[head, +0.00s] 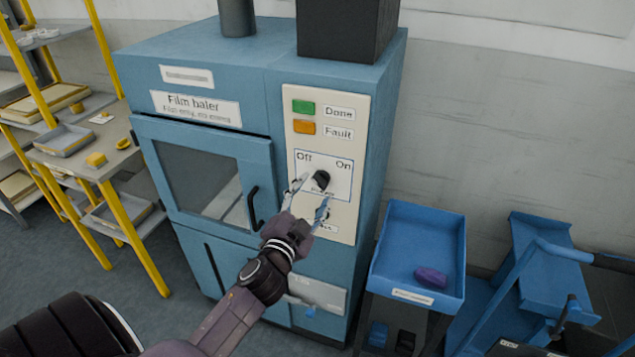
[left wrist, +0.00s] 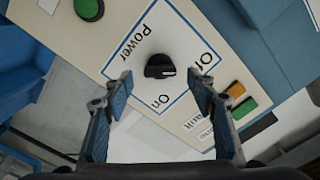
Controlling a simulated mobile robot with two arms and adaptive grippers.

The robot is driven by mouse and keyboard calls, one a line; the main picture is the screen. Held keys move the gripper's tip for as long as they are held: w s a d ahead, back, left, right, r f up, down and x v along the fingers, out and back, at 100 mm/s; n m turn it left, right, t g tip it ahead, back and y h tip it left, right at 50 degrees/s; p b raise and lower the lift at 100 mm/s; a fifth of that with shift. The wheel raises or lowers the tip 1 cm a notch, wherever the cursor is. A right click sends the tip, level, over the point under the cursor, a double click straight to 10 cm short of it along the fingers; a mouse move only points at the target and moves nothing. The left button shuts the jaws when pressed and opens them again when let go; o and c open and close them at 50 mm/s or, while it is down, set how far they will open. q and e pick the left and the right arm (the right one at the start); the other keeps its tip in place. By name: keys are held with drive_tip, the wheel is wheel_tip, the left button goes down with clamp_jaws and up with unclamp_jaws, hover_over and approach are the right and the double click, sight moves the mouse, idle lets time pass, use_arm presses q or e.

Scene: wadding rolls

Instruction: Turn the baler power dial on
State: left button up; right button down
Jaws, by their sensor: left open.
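The blue film baler (head: 235,65) stands in the middle of the head view, with a cream control panel (head: 345,115). Its black power dial (head: 321,181) sits between the "Off" and "On" labels. In the left wrist view the dial (left wrist: 160,67) has its white mark pointing right, nearer "Off" than "On". My left gripper (head: 310,197) is open in front of the panel, just short of the dial. In the left wrist view its fingers (left wrist: 159,87) spread on either side of the dial, with nothing between them. My right gripper is not in view.
Green (head: 303,107) and orange (head: 304,127) lamps sit above the dial. A green button (left wrist: 89,8) is on the panel beyond the dial. A blue tray (head: 425,225) with a purple item (head: 431,278) stands right of the baler. Yellow-framed shelves (head: 100,165) stand at left.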

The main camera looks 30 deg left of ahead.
sight(318, 184)
use_arm(q)
drive_tip(key=shift+x, duration=1.65)
drive_tip(key=c, duration=1.2)
